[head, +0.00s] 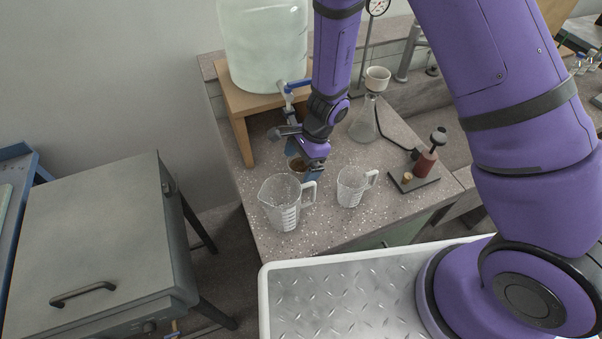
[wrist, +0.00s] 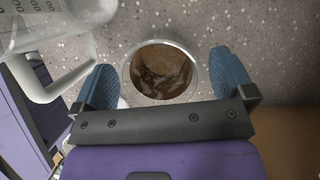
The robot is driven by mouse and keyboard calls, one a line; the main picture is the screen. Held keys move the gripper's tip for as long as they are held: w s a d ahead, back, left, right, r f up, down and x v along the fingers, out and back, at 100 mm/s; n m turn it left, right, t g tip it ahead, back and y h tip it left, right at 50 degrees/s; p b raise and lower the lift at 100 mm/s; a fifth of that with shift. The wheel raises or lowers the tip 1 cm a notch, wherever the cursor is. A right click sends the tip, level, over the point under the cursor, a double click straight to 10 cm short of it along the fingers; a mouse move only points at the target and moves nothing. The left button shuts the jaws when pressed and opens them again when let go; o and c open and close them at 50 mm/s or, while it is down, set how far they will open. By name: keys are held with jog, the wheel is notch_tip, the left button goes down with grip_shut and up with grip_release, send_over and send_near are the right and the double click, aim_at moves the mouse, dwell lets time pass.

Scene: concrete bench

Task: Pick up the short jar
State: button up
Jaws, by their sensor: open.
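The short jar (wrist: 162,72) is a round, clear-walled jar with brown contents, standing on the speckled bench top. In the wrist view it lies between the two blue fingers of my gripper (wrist: 164,85), with a gap on each side. In the head view the jar (head: 297,164) shows just below my gripper (head: 308,172), partly covered by it. My gripper is open, pointing down over the jar, and I see no clear contact with it.
A clear measuring jug (head: 283,204) stands close in front; its handle (wrist: 62,84) is near the left finger. A smaller jug (head: 351,187) is to the right.

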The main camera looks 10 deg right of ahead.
jog(key=shift+x, duration=0.9)
jog(key=c, duration=1)
jog(key=shift+c, duration=0.2)
jog(key=shift+r, duration=0.1)
